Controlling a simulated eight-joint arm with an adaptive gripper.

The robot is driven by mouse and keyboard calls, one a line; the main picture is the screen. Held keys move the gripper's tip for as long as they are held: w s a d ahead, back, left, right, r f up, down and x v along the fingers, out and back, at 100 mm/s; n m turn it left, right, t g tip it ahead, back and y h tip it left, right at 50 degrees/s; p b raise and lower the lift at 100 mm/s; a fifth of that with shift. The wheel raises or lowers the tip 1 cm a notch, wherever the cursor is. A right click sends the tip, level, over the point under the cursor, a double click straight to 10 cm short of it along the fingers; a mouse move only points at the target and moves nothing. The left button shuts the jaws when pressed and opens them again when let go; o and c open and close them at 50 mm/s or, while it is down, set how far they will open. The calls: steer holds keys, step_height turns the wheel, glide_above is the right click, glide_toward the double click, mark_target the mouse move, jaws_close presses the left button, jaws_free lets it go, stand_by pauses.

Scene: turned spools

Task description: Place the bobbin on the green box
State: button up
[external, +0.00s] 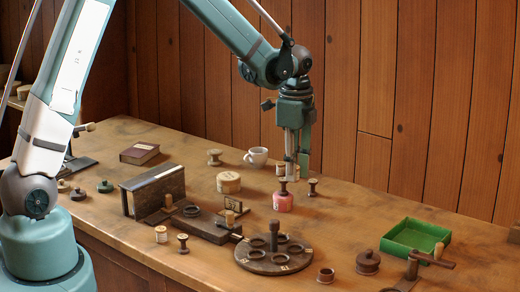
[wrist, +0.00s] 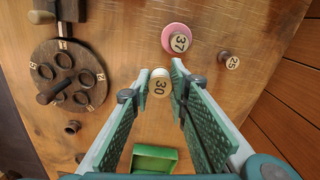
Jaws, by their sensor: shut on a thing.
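In the wrist view a pale wooden bobbin with "30" on its top (wrist: 160,83) sits between the tips of my gripper (wrist: 161,80). The jaws are closed on it. In the external view my gripper (external: 297,172) points down above the table, behind the pink spool; the held bobbin is hard to make out there. The green box (external: 440,236) is an open, shallow tray on the table at the right, clear of my gripper. It also shows at the bottom of the wrist view (wrist: 139,165), partly hidden by my fingers.
A pink spool marked 37 (external: 283,203) and a brown spool (external: 312,188) stand near my gripper. A round dark holder with rings (external: 250,260) stands at the front. A lidded wooden pot (external: 368,264) and a dark wooden tool (external: 410,272) lie close to the green box.

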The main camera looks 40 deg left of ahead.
steer(key=s+a+r+p, duration=0.1)
steer(key=s+a, duration=0.1)
steer(key=a, duration=1.3)
steer(key=s+a+r+p, duration=0.1)
steer(key=s+a, duration=0.2)
steer(key=a, duration=1.2)
steer(key=s+a+r+p, duration=0.1)
steer(key=s+a+r, duration=0.1)
steer(key=a, duration=1.3)
steer(key=shift+s, duration=0.45)
steer(key=shift+f, duration=0.15)
steer(key=shift+f+p, duration=0.3)
steer(key=shift+f, duration=2.55)
steer(key=shift+f, duration=2.05)
steer(key=shift+f, duration=0.2)
steer(key=o, duration=0.7)
